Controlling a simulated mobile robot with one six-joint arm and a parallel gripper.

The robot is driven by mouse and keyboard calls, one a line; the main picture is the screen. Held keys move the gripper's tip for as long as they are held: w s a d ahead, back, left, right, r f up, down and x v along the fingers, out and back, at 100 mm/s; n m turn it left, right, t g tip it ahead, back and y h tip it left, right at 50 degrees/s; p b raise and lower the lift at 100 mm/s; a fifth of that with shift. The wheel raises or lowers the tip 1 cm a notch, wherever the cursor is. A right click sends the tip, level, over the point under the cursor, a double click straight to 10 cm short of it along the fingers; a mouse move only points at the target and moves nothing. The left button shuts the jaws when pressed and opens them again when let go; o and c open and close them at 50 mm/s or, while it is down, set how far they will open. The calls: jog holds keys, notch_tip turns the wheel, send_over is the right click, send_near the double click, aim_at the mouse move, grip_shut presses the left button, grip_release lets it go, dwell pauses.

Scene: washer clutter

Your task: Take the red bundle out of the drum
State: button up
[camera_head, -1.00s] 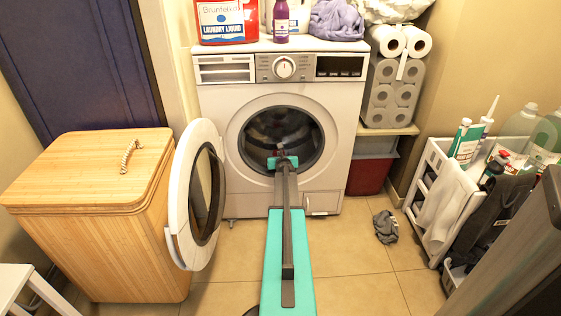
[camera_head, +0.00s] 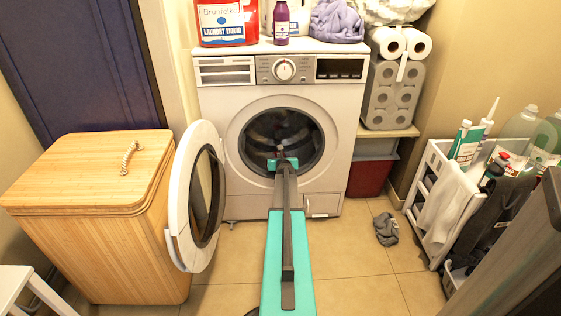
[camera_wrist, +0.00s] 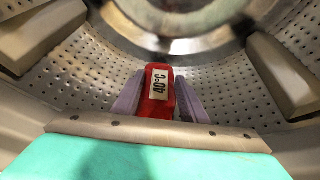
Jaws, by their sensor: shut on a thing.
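The red bundle (camera_wrist: 156,108) shows in the wrist view, with a white label reading "40°C". It is inside the washer drum (camera_wrist: 85,75), whose metal wall is full of small holes. My gripper (camera_wrist: 160,100) is shut on it, with one purple-grey finger on each side. In the head view, my arm reaches through the open round door opening of the washer (camera_head: 281,142). The bundle and my fingertips cannot be made out in that view. The lower part of the bundle is hidden behind the edge of my gripper.
The washer door (camera_head: 196,195) stands open to the left, beside a wooden hamper (camera_head: 95,215). Pale drum paddles (camera_wrist: 285,75) stick out at both sides. A grey cloth (camera_head: 386,229) lies on the floor at right, near a white cart (camera_head: 436,175) with bottles.

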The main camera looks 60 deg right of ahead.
jog(key=shift+r, duration=0.1)
jog(key=shift+s+a+r+p, duration=0.1)
jog(key=shift+a+r+p, duration=0.1)
jog(key=shift+r+p, duration=0.5)
notch_tip(320, 180, up, 10)
jog(key=p, duration=0.8)
jog(key=shift+r, duration=0.25)
jog(key=s+a, duration=0.3)
jog(key=a, duration=0.2)
jog(key=s+a+b, duration=0.1)
jog(key=s+a, duration=0.3)
jog(key=a, duration=0.1)
jog(key=s+a+b, duration=0.1)
jog(key=s+a, duration=0.3)
jog(key=a, duration=0.2)
jog(key=shift+s+f, duration=0.2)
jog(key=shift+f, duration=0.15)
jog(key=shift+r, duration=0.1)
